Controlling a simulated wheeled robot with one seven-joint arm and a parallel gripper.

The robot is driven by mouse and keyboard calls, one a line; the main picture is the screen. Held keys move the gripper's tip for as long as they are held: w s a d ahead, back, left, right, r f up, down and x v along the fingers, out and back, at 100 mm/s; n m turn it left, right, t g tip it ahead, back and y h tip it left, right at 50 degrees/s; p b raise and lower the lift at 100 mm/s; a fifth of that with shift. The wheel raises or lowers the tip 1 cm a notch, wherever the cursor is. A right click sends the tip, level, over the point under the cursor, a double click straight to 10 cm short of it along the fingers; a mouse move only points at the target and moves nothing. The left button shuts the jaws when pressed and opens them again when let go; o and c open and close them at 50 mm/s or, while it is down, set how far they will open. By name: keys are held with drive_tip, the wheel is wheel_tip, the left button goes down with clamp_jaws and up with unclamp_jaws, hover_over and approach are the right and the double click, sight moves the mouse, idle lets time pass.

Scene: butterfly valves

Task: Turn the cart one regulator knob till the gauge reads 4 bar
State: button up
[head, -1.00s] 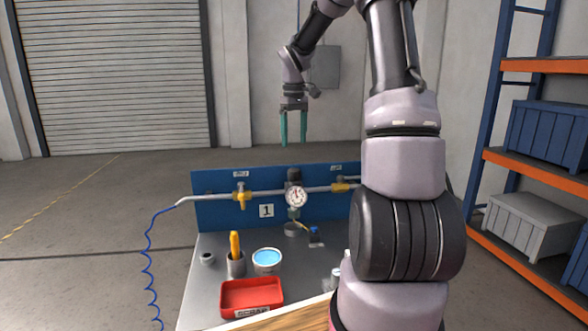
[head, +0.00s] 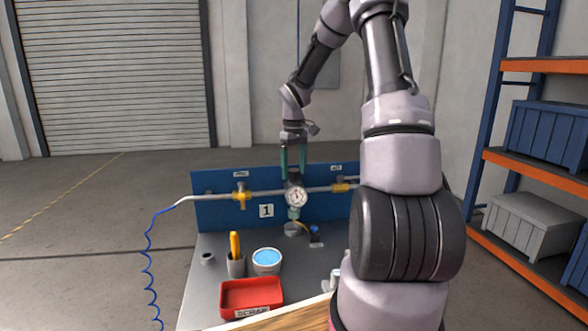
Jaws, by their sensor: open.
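The cart (head: 210,285) stands ahead with a blue back panel and a plate marked 1 (head: 266,211). A pipe runs across the panel, and the regulator with a round white gauge (head: 296,197) sits in its middle. The gauge's needle is too small to read. The dark regulator knob (head: 294,176) is on top of the regulator, partly covered by my fingers. My gripper (head: 294,170) points down with its two green fingers open, one on each side of the knob's top. I cannot tell whether they touch it.
Yellow-handled valves (head: 242,195) sit on the pipe left and right of the gauge. A red tray (head: 251,297), a cup with a yellow tool (head: 236,262) and a blue-topped tub (head: 267,260) stand on the cart. A blue coiled hose (head: 147,262) hangs at left. Shelves (head: 530,180) stand at right.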

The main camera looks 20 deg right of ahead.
sight(294, 170)
clamp_jaws()
drive_tip(key=shift+m, duration=1.3)
unclamp_jaws()
drive_tip(key=shift+r, duration=0.1)
wheel_tip(294, 170, up, 11)
